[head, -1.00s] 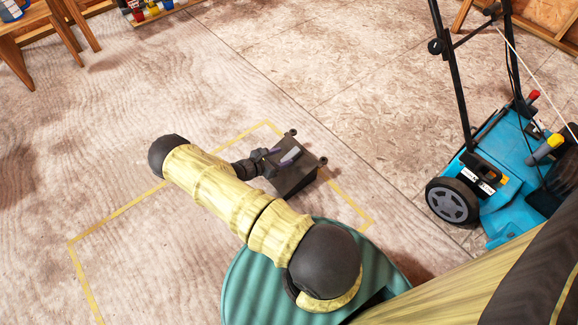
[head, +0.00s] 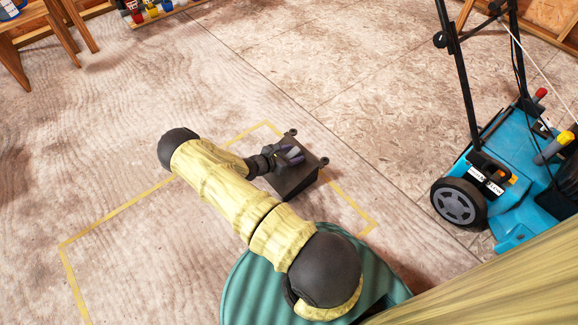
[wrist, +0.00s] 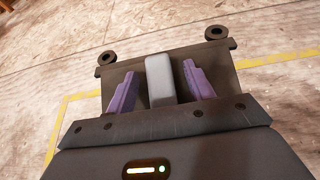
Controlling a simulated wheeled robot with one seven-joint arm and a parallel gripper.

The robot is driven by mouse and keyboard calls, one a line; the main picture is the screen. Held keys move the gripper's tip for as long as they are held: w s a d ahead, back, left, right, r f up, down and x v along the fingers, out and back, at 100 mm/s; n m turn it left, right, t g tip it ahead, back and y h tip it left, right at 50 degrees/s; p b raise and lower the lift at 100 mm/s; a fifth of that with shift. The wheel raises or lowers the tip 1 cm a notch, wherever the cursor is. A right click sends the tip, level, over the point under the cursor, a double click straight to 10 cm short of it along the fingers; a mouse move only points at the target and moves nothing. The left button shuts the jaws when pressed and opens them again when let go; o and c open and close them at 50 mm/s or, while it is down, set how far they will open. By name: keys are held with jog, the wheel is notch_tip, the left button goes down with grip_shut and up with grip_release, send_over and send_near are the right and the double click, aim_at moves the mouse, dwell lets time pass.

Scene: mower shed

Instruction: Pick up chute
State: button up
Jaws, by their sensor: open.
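The chute (head: 298,183) is a dark grey, box-like piece with two small round lugs at its far corners. It lies on the floor at the edge of a yellow tape outline. It also fills the middle of the wrist view (wrist: 215,62), where a lighter grey upright grip (wrist: 160,80) stands on it. My gripper (head: 290,154) is over the chute. In the wrist view its purple fingers (wrist: 161,88) are open, one on each side of the grip, with a visible gap on the right. Whether the left finger touches it I cannot tell.
A blue mower (head: 500,175) with a black wheel and handle stands at the right. A wooden stool (head: 45,35) and a shelf with bottles (head: 150,12) are at the upper left. Yellow tape (head: 120,210) marks the floor; the floor around the chute is clear.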

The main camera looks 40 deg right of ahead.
jog(key=shift+c, duration=0.4)
grip_shut()
jog(key=shift+r, duration=0.1)
notch_tip(320, 180, up, 10)
jog(key=p, duration=0.7)
dwell(0.4)
